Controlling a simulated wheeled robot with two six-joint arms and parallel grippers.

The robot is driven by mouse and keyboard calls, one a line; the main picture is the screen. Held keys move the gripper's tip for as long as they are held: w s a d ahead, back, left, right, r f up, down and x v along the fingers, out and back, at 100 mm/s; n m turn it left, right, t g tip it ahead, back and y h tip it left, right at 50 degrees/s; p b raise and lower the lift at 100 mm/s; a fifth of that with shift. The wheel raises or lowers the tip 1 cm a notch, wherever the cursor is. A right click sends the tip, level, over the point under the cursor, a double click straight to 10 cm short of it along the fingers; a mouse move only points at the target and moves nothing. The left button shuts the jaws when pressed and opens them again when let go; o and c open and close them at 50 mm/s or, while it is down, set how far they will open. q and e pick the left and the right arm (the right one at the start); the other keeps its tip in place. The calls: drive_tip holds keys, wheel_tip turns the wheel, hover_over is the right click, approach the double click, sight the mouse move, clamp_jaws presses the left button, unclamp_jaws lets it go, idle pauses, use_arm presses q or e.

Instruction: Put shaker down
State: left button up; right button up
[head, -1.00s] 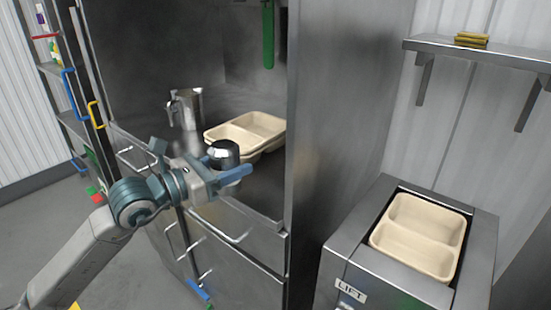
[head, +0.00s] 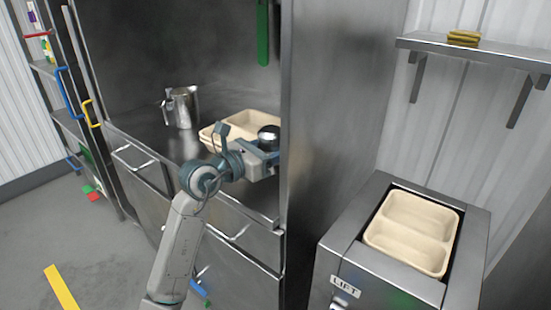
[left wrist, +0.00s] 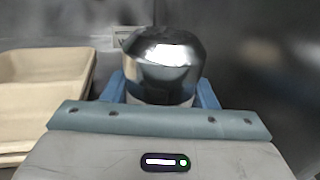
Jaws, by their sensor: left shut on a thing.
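The shaker (head: 268,132) has a shiny domed metal top, which fills the middle of the left wrist view (left wrist: 163,62). My left gripper (head: 270,148) is shut on the shaker, with blue fingers on both sides of it. In the head view it is inside the steel cabinet, at the right end of the counter close to the right wall. The shaker looks upright. Its lower part is hidden by my gripper, so I cannot tell whether it touches the counter. My right gripper is not in view.
Stacked beige two-compartment trays (head: 212,134) lie on the counter just left of the shaker. A steel jug (head: 183,107) stands further left. The cabinet's right wall (head: 330,130) is close to my gripper. Another beige tray (head: 407,262) sits in the lift at the right.

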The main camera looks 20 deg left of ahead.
use_arm(q)
drive_tip(key=shift+w+f, duration=0.1)
drive_tip(key=shift+f, duration=0.1)
wheel_tip(320, 180, down, 3)
drive_tip(key=shift+f, duration=0.1)
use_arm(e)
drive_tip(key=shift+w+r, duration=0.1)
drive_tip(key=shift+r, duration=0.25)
use_arm(q)
drive_tip(key=o, duration=1)
drive_tip(key=shift+f, duration=0.1)
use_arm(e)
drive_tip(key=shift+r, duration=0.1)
